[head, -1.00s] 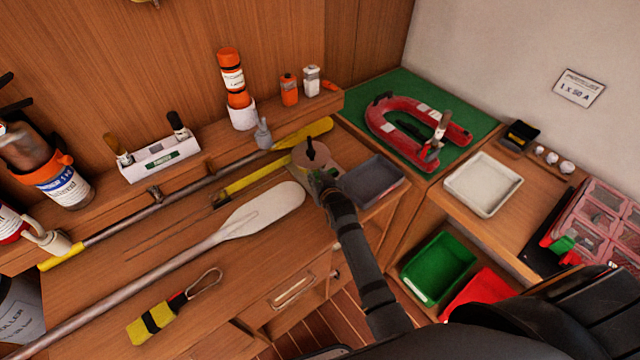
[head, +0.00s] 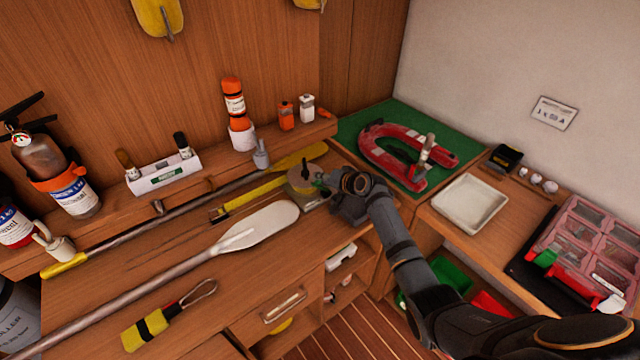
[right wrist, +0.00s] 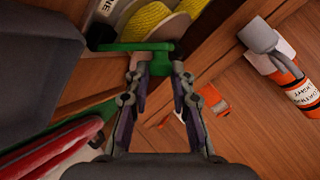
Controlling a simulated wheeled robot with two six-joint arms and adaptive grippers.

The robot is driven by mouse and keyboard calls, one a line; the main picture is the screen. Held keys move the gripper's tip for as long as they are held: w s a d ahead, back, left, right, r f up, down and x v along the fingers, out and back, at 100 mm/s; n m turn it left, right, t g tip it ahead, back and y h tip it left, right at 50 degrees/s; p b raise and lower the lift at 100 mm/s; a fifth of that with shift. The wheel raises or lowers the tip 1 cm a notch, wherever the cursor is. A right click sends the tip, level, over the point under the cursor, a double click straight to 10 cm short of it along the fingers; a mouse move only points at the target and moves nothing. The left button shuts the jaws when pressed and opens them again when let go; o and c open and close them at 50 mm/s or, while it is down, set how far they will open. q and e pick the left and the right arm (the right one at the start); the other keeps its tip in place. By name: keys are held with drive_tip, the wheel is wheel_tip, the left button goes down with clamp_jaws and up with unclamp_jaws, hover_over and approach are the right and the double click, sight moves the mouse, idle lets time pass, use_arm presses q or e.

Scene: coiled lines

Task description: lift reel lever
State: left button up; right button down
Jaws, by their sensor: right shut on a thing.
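The reel (head: 303,176), a pale round drum with a dark knob on top, stands at the right end of the wooden bench in the head view. Its yellow line shows at the top of the right wrist view (right wrist: 150,22). The green reel lever (right wrist: 132,47) lies across my fingertips there; in the head view it is mostly hidden. My right gripper (right wrist: 162,62) is shut on the lever. In the head view my right gripper (head: 328,186) is at the reel's right side, partly hidden by my wrist. My left gripper is in neither view.
A white paddle (head: 262,222) lies left of the reel, with a yellow-bladed pole (head: 305,155) behind. A white tray (head: 470,203) and clear-lidded organizer (head: 590,240) are further right.

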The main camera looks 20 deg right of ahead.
drive_tip(key=shift+w+d+r+m+y, duration=0.1)
drive_tip(key=shift+w+d+m+y, duration=0.05)
drive_tip(key=shift+d+m+y, duration=0.15)
idle(0.4)
drive_tip(key=c, duration=1.1)
unclamp_jaws()
drive_tip(key=shift+w+a, duration=0.1)
drive_tip(key=shift+c, duration=0.2)
drive_tip(key=v, duration=1.2)
